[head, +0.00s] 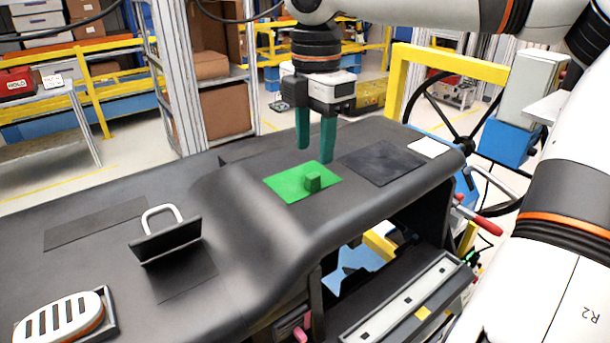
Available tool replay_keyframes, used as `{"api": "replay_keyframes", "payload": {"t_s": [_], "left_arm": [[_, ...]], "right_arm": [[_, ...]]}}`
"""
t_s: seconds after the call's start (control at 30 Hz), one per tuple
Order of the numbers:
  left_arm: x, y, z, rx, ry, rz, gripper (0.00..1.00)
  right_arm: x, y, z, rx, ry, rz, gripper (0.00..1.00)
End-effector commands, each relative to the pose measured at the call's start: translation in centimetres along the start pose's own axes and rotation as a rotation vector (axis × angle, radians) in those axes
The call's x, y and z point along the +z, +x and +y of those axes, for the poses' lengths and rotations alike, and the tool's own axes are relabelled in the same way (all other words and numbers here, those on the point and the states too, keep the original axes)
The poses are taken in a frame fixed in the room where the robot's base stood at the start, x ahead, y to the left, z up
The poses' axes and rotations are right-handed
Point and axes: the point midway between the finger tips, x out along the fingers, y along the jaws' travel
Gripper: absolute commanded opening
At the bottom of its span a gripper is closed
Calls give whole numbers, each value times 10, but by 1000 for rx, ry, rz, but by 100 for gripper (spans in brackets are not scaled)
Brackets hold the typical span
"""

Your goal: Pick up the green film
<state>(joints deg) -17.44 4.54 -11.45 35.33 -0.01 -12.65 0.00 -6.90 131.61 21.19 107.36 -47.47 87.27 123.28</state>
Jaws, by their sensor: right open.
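The green film (288,187) lies flat on top of the black dashboard (225,215), with a small green block-like tab (313,180) standing up near its right part. My right gripper (316,155) points down from above, with its two teal fingers apart and nothing between them. The fingertips appear just above or behind the film's far edge; the exact gap cannot be told. The tab is in front of the fingers in the picture, not between them. My left gripper is not in view.
A dark square patch (382,162) and a white piece (428,147) lie right of the film. A black flap with a white handle (162,212) stands at left, and a white vent (62,318) sits front left. A steering wheel (440,105) is behind at right.

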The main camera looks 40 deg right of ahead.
Motion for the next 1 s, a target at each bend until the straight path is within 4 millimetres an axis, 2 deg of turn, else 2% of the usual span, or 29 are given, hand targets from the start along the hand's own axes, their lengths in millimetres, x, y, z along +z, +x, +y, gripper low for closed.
{"api": "replay_keyframes", "payload": {"t_s": [0.2, 0.33, 0.63, 0.9, 1.0], "left_arm": [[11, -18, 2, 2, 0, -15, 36], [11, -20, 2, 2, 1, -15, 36], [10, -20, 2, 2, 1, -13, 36], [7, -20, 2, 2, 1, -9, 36], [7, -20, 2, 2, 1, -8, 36]], "right_arm": [[4, 26, 3, 7, -3, -3, 44], [3, 44, 3, 4, 0, -2, 44], [3, 51, 2, -2, 2, -1, 44], [3, 51, 2, -1, 2, -1, 0], [3, 51, 2, -1, 2, -1, 0]]}}
